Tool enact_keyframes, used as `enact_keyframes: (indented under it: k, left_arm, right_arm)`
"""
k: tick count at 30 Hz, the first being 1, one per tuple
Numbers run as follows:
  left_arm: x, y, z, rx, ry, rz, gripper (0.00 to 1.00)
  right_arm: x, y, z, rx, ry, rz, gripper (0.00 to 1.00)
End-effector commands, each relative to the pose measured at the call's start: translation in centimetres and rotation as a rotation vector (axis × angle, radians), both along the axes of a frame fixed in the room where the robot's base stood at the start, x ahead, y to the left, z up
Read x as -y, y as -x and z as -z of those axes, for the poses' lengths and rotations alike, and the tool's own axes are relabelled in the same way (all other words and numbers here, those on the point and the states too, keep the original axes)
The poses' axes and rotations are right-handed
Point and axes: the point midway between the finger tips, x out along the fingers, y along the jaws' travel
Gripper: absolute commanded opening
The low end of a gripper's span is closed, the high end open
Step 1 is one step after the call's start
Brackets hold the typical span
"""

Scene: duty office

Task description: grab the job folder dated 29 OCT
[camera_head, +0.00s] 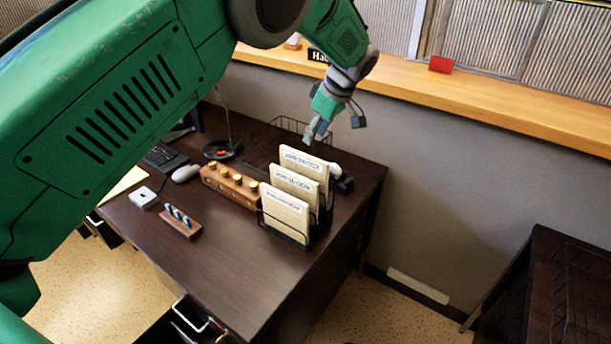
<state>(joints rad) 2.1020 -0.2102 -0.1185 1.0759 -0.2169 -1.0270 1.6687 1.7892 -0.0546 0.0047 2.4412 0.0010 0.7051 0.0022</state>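Three cream folders stand upright, one behind another, in a black wire rack (283,232) on the dark desk. They are the front folder (284,217), the middle folder (294,187) and the back folder (303,163). Each has a printed label strip near its top edge, too small to read, so I cannot tell which is dated 29 OCT. My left gripper (333,127) hangs above and just behind the back folder in the picture. Its fingers look spread, with nothing between them. My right gripper is out of view.
The desk (230,260) also holds a wooden block with brass knobs (233,184), a smaller stand (180,222), a white box (143,198), a mouse (186,173) and a lamp base (222,151). A wooden ledge (470,104) runs behind. The desk's front is clear.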

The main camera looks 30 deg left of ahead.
Motion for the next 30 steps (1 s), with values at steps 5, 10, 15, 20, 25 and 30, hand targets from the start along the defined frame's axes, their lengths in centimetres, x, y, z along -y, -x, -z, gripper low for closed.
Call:
enact_keyframes:
  k: [5,10,15,20,25,30]
  left_arm:
    - [-1.3,-0.2,3.2,-0.003,0.001,0.000,0.36]
    - [-1.8,-0.3,4.4,0.001,0.001,0.000,0.36]
    - [-2.2,-0.1,6.1,-0.003,0.002,0.000,0.36]
    - [-3.0,-0.3,8.4,-0.001,0.002,0.000,0.36]
    - [-3.5,-0.3,9.5,0.000,0.001,0.000,0.36]
    - [-3.5,-0.3,9.5,0.000,0.001,0.001,0.36]
  right_arm:
    - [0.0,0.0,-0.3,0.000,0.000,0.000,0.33]
    - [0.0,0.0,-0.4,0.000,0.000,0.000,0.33]
    - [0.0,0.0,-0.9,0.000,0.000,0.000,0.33]
    - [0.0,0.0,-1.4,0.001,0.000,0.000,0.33]
    - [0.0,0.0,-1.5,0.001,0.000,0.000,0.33]
    - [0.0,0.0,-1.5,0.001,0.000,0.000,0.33]
